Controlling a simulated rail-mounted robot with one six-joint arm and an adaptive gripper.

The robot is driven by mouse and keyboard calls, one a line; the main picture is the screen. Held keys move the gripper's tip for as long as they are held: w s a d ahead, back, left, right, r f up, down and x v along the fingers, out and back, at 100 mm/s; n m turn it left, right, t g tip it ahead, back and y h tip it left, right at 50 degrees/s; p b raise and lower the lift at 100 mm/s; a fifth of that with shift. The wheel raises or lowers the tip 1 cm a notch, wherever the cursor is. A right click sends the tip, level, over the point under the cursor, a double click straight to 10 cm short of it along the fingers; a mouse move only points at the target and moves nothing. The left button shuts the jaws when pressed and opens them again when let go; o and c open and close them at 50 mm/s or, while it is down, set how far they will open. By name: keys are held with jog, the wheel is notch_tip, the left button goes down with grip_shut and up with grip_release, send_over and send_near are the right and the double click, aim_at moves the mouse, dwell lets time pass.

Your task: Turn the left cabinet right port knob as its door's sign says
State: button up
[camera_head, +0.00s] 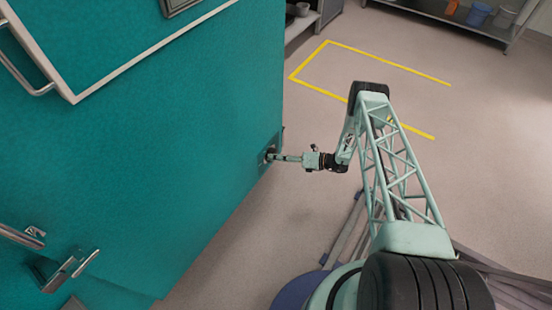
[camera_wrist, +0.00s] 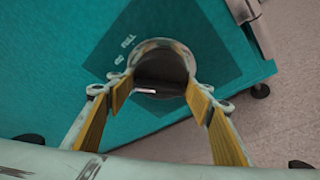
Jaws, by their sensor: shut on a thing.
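The port knob (camera_wrist: 162,68) is a round dark knob with a pale metal rim, on a darker teal patch of the cabinet (camera_head: 150,130). Marks beside it in the wrist view read "FULL" and what looks like "60". A short pinkish-white mark shows on the knob's face. My gripper (camera_wrist: 158,86) is shut on the knob, with one yellow-padded finger on either side of it. In the head view my gripper (camera_head: 274,156) reaches the cabinet near its right edge, and the knob is mostly hidden there. No readable door sign shows.
A bar handle (camera_head: 30,85) and a white-edged panel are at upper left. Metal latches (camera_head: 62,268) are at lower left. A shelf with blue containers (camera_head: 478,14) stands at the back right. The floor inside the yellow outline (camera_head: 385,62) is clear.

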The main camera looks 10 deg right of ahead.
jog(key=m+y, duration=0.2)
jog(key=m, duration=0.2)
jog(key=shift+f, duration=0.1)
jog(key=shift+m+y, duration=0.6)
jog(key=shift+m, duration=0.5)
jog(key=o, duration=0.6)
jog(key=shift+a, duration=0.1)
jog(key=shift+o, duration=0.2)
jog(key=shift+d, duration=0.2)
jog(key=v, duration=1.1)
jog(key=shift+s+d, duration=0.2)
jog(key=shift+d, duration=0.1)
